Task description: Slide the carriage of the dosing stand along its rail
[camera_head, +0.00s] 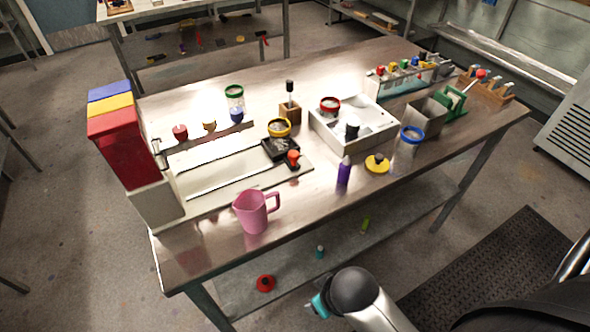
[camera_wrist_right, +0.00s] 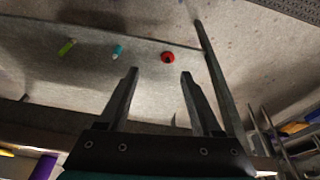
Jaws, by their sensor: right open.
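The dosing stand is on the left half of the steel table, with a beige base and a pale rail (camera_head: 235,181) running across it. A dark carriage (camera_head: 270,149) sits toward the rail's right end, carrying a yellow-rimmed jar (camera_head: 279,128). An orange-red knob (camera_head: 293,155) is at its front right. A red, yellow and blue hopper block (camera_head: 118,135) stands at the stand's left end. In the right wrist view my right gripper (camera_wrist_right: 160,72) is open and empty, above the lower shelf and away from the carriage. My left gripper is not in view.
A pink jug (camera_head: 254,211) stands close in front of the stand. A purple bottle (camera_head: 344,171) and yellow lid (camera_head: 377,164) are to its right. A white tray (camera_head: 376,127) is farther right. The lower shelf (camera_head: 300,270) holds a red lid (camera_wrist_right: 168,57) and two small bottles.

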